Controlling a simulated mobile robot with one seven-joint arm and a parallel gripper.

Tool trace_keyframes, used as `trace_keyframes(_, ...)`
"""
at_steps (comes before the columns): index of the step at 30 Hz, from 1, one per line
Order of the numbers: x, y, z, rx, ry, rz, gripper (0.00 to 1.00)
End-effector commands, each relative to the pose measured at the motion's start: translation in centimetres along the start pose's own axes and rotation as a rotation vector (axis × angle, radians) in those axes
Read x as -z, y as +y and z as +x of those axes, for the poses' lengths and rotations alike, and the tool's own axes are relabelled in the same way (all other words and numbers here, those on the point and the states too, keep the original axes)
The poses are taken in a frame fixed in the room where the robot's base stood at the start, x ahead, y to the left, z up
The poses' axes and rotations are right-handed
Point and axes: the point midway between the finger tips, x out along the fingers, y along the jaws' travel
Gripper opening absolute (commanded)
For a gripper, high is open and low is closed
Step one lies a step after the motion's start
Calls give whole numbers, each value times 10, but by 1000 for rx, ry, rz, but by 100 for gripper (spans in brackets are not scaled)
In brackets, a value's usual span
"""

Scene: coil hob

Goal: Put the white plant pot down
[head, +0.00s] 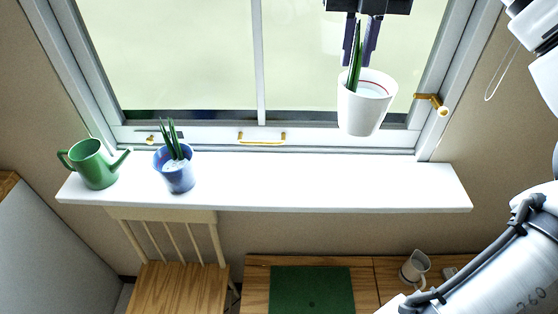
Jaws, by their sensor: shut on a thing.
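The white plant pot (362,110) holds a green spiky plant (355,62) and hangs upright in front of the window, above the right part of the white window sill (320,185). The pot's base appears clear of the sill.
A green watering can (93,166) and a blue plant pot (178,175) stand on the sill's left part. The sill's middle and right are bare. A gold window handle (432,103) is right of the held pot.

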Motion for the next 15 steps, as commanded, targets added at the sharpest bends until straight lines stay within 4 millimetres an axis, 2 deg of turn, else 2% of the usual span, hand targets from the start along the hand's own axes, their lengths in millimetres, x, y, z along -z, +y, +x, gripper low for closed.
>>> trace_keyframes(5,0,0,11,-2,2,-6,0)
trace_keyframes(15,0,1,82,-5,2,-5,0)
